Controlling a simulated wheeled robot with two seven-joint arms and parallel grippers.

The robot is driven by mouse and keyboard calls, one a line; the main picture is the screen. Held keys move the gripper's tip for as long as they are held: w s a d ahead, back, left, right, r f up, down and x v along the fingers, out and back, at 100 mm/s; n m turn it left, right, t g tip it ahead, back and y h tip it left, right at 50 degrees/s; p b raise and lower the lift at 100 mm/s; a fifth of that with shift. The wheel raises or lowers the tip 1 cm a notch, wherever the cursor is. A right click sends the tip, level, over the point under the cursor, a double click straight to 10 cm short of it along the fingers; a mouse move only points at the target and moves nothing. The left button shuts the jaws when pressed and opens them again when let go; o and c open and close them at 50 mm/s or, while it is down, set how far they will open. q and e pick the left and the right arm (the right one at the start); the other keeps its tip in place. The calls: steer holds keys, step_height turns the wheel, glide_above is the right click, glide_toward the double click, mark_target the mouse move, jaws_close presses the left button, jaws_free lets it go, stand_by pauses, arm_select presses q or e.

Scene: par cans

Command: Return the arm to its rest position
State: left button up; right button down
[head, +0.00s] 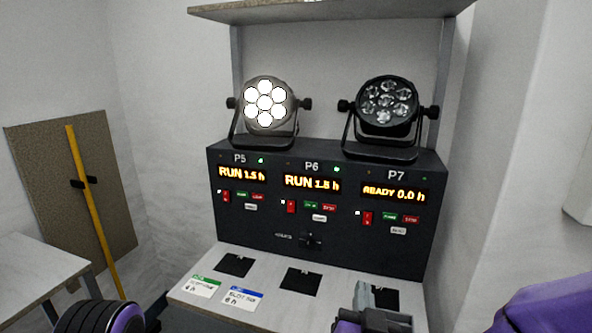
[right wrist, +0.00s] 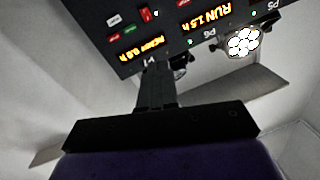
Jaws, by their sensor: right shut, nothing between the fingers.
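My right gripper (head: 372,299) is at the bottom of the head view, over the front right of the bench, near the dark square under P7. It is shut and empty. In the right wrist view the fingers (right wrist: 156,75) are together, pointing toward the dark control panel, which appears upside down. My left arm (head: 100,316) shows only as a dark and purple link at the bottom left; its gripper is out of view.
The control panel (head: 280,229) stands on the bench (head: 330,318). P5 and P6 read RUN 1.5 h; P7 reads READY 0.0 h. One lit par can (head: 265,103) and one unlit (head: 387,104) stand on top. Two cards lie on the bench's left. A side table (head: 35,272) is left.

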steer(key=s+d+f+m+g+y, duration=0.15)
steer(key=d+f+g, duration=0.25)
steer(key=f, duration=0.8)
steer(key=s+d+f+m+g, duration=0.1)
steer(key=s+d+f+g, duration=0.25)
steer(key=f, duration=0.85)
steer(key=s+d+f+g+h, duration=0.1)
steer(key=s+d+f+g, duration=0.2)
steer(key=s+d+f, duration=0.2)
steer(key=s+d+f+g, duration=0.4)
steer(key=s+d+f, duration=0.2)
steer(key=s+f, duration=0.5)
steer(key=s, duration=0.5)
steer(key=shift+s+f+h, duration=0.15)
steer(key=shift+s+h, duration=0.15)
steer(key=shift+h, duration=0.05)
